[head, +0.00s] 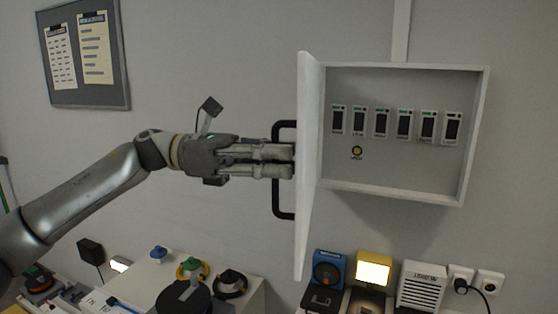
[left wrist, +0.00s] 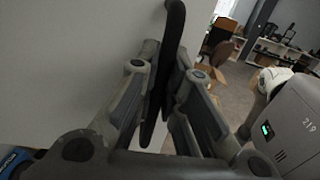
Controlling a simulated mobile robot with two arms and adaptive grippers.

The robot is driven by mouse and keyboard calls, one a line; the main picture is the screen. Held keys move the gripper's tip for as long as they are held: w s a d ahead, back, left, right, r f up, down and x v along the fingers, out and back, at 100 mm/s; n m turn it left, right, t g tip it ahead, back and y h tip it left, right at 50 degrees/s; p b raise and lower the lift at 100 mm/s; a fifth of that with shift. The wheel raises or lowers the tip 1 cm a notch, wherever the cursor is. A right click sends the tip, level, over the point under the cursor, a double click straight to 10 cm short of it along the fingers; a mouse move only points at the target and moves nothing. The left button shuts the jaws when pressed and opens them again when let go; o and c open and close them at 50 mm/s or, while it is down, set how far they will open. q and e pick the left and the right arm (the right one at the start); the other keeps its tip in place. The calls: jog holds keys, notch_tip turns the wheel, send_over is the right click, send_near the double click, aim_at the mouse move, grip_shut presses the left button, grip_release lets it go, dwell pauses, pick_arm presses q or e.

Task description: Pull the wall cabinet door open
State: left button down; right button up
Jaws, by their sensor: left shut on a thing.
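The wall cabinet (head: 400,185) is a white box on the wall, right of centre in the head view. Its white door (head: 308,180) stands open, swung out from the left side and seen nearly edge-on. A black bar handle (head: 284,213) is on the door's left face. My left gripper (head: 288,161) reaches in from the left and is shut on the handle near its middle. In the left wrist view the black handle (left wrist: 174,50) passes between the two fingers (left wrist: 167,105). The fingertips partly hide the handle. My right gripper is not in view.
Below stand a blue device (head: 328,272), a lit yellow lamp (head: 374,270) and a white vented box (head: 422,285). A white bench (head: 150,280) carries several knobs.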

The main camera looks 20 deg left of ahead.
pick_arm(q)
jog(key=shift+r, duration=0.1)
jog(key=c, duration=1.5)
grip_release()
jog(key=shift+c, duration=0.2)
jog(key=s+a, duration=0.1)
jog(key=a, duration=1.1)
jog(key=shift+s, duration=0.4)
